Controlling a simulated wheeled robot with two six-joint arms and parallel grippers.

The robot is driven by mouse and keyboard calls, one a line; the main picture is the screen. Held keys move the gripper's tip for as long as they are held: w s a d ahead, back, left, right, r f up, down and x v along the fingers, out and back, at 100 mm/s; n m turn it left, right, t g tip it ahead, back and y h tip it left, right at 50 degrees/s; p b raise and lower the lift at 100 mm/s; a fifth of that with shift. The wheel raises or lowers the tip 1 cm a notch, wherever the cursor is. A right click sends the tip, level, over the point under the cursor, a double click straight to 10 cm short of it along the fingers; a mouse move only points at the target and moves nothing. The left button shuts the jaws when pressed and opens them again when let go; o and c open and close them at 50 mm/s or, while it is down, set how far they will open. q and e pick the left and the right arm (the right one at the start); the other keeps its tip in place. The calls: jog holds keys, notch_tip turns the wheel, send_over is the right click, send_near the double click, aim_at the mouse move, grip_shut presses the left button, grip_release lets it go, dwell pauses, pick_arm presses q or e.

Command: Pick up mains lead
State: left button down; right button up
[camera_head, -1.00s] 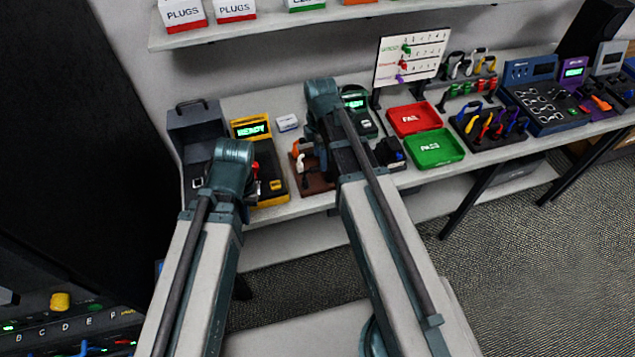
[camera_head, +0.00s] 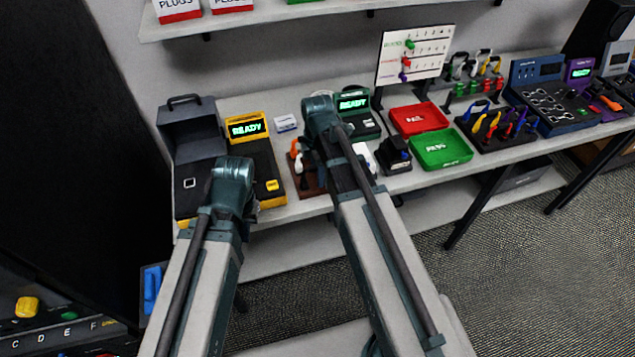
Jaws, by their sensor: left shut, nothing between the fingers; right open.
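I cannot make out a mains lead with certainty. A blue item (camera_head: 152,284) lies in a dark holder at the lower left, too small to identify. My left arm reaches up from the bottom and its elbow covers part of the yellow-framed tester (camera_head: 247,128) on the bench. My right arm reaches up beside it, in front of the green-framed tester (camera_head: 353,101). Neither gripper's fingertips show; both are hidden behind my arms. The yellow-framed and green-framed testers both show READY.
The bench holds a grey open case (camera_head: 186,125), a red FAIL tray (camera_head: 418,118), a green PASS tray (camera_head: 441,147) and a rack of coloured leads (camera_head: 494,125). A lettered panel (camera_head: 62,335) stands low at the left. A shelf (camera_head: 270,20) hangs above. Carpet is clear at the right.

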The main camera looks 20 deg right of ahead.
pick_arm(q)
jog(key=shift+f, duration=0.2)
pick_arm(e)
jog(key=shift+f, duration=0.2)
grip_shut()
pick_arm(q)
jog(key=shift+r, duration=0.1)
pick_arm(e)
jog(key=shift+r, duration=0.1)
